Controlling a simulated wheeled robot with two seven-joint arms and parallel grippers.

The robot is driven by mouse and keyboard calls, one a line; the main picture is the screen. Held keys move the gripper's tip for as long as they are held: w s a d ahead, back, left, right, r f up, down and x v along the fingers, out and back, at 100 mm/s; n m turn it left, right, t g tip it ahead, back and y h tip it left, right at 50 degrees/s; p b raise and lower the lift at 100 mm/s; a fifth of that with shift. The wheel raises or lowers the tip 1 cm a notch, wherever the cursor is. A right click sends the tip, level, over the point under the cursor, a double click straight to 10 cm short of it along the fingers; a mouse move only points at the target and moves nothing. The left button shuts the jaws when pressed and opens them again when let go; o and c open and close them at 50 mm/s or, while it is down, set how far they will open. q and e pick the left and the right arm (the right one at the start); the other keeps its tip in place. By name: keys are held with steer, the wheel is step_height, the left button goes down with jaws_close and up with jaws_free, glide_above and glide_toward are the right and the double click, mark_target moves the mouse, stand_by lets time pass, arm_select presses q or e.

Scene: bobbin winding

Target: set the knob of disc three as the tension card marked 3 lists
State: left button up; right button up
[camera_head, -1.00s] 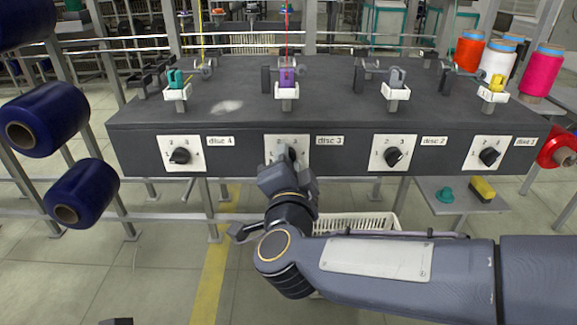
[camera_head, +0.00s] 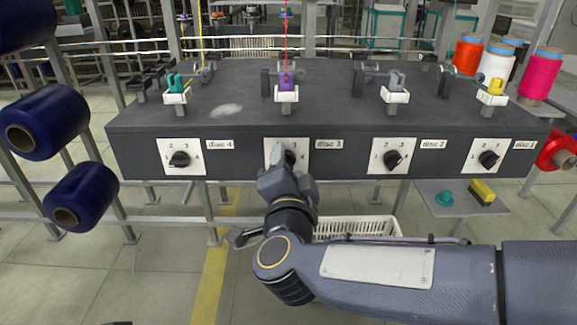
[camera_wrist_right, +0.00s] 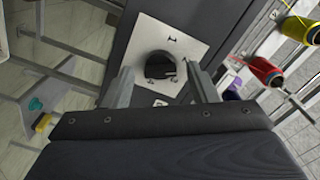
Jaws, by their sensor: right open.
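The disc 3 dial plate (camera_head: 271,147) is white and sits on the dark front face of the machine, left of its "disc 3" label (camera_head: 328,145). My right gripper (camera_head: 290,158) is in front of it and hides most of the knob and some numbers. In the right wrist view, the dark round knob (camera_wrist_right: 160,66) lies between the two open fingers of my right gripper (camera_wrist_right: 165,84). A finger is on each side of it; I cannot tell whether they touch it. A "1" shows on the plate; the knob's setting is unclear. No tension card is readable. My left gripper is not identifiable.
Similar dials for disc 4 (camera_head: 180,168), disc 2 (camera_head: 391,168) and disc 1 (camera_head: 487,167) are on the same face. A white basket (camera_head: 375,226) and a small grey shelf (camera_head: 465,209) are below the machine.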

steer(key=s+p, duration=0.1)
steer(key=s, duration=0.6)
steer(key=shift+s+p, duration=0.25)
steer(key=shift+p, duration=0.1)
steer(key=d+f+n+g+y, duration=0.1)
steer(key=d+n+g+y, duration=0.3)
steer(key=d+n+y, duration=0.35)
steer(key=s+d+f+n+g+h, duration=0.35)
steer(key=s+d+f+g, duration=0.45)
steer(key=s+d+f, duration=0.6)
step_height(320, 180, up, 33)
steer(key=s+a+p, duration=0.1)
steer(key=s+p, duration=0.1)
steer(key=p, duration=3.2)
steer(key=shift+a+m, duration=0.15)
steer(key=shift+m, duration=0.15)
